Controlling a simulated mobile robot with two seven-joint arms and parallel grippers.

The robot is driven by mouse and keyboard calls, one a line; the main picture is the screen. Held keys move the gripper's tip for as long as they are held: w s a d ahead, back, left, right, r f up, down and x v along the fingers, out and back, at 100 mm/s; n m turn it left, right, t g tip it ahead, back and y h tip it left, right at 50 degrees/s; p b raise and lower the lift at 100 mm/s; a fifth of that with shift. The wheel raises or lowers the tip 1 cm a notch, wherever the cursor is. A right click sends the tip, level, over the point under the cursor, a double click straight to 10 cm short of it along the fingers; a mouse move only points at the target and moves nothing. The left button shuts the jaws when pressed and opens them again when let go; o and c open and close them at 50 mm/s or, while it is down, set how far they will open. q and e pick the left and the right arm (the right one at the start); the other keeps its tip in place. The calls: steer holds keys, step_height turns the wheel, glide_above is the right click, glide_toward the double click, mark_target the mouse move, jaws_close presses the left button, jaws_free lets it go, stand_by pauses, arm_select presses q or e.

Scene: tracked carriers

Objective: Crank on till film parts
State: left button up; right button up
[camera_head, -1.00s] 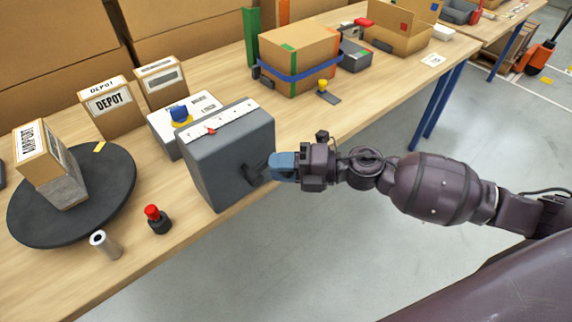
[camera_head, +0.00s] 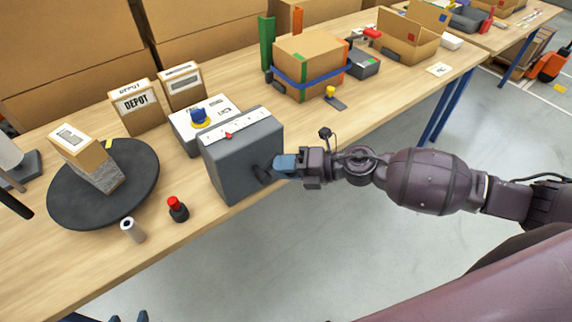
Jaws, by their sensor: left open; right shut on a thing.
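A grey crank housing (camera_head: 243,160) stands at the bench's front edge. A white strip with a red pointer (camera_head: 228,135) lies along its top. My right gripper (camera_head: 279,166) is shut on the dark crank handle (camera_head: 263,175) on its front. Left of it, a carton (camera_head: 80,145) stands on a black turntable (camera_head: 62,208). Grey film (camera_head: 103,178) covers the carton's lower part; I cannot tell whether it is whole. My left gripper (camera_head: 112,319) shows only its tips at the bottom edge, open and apart from everything.
A red-topped button (camera_head: 177,209) and a small roll (camera_head: 132,230) stand by the turntable. DEPOT cartons (camera_head: 136,105) and a white box with a blue-and-yellow knob (camera_head: 200,116) are behind. A grey stand (camera_head: 24,165) is at far left. A blue-strapped carton (camera_head: 308,65) stands further right.

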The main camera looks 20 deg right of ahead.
steer(key=o, duration=0.9)
arm_select(q)
steer(key=shift+w+r, duration=0.3)
steer(key=shift+w, duration=0.05)
steer(key=shift+w, duration=0.1)
arm_select(e)
steer(key=shift+d, duration=0.1)
arm_select(q)
steer(key=shift+s+f+b, duration=0.45)
steer(key=shift+f+b, duration=0.05)
steer(key=shift+f, duration=0.3)
arm_select(e)
steer(key=v, duration=1)
steer(key=shift+s+d+r, duration=0.15)
steer(key=shift+s+d, duration=0.05)
steer(key=shift+d, duration=0.05)
arm_select(q)
steer(key=shift+w+r, duration=0.1)
steer(key=shift+w, duration=0.1)
